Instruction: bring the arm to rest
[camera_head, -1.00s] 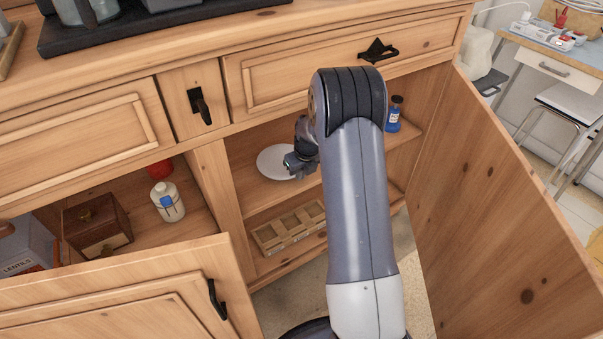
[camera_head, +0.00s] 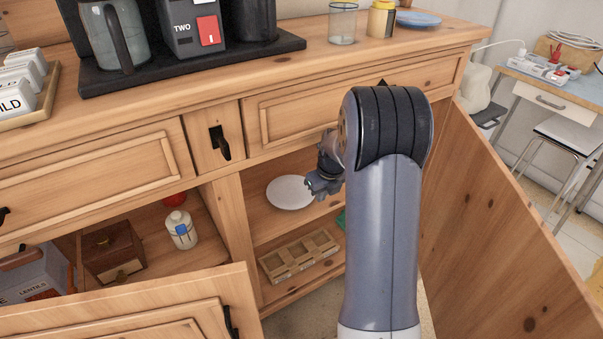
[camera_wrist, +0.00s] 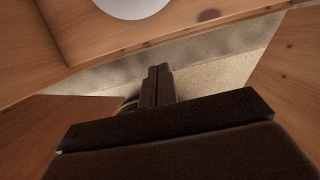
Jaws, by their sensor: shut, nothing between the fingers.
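My gripper (camera_wrist: 158,86) is shut with nothing between its fingers. In the wrist view its two dark fingers lie side by side over the pale floor, in front of the cabinet's shelf edge (camera_wrist: 150,45). In the head view my arm rises in the foreground and bends down toward the open right compartment. The wrist (camera_head: 325,172) shows left of the arm, in front of the white plate (camera_head: 290,192); the fingertips cannot be made out there. The plate lies on the upper shelf and also shows at the top of the wrist view (camera_wrist: 132,6).
The open right door (camera_head: 500,220) stands right of my arm; the open left door (camera_head: 130,310) is at lower left. A wooden divided tray (camera_head: 300,255) lies on the lower shelf. A white bottle (camera_head: 181,230) and wooden box (camera_head: 113,250) are in the left compartment.

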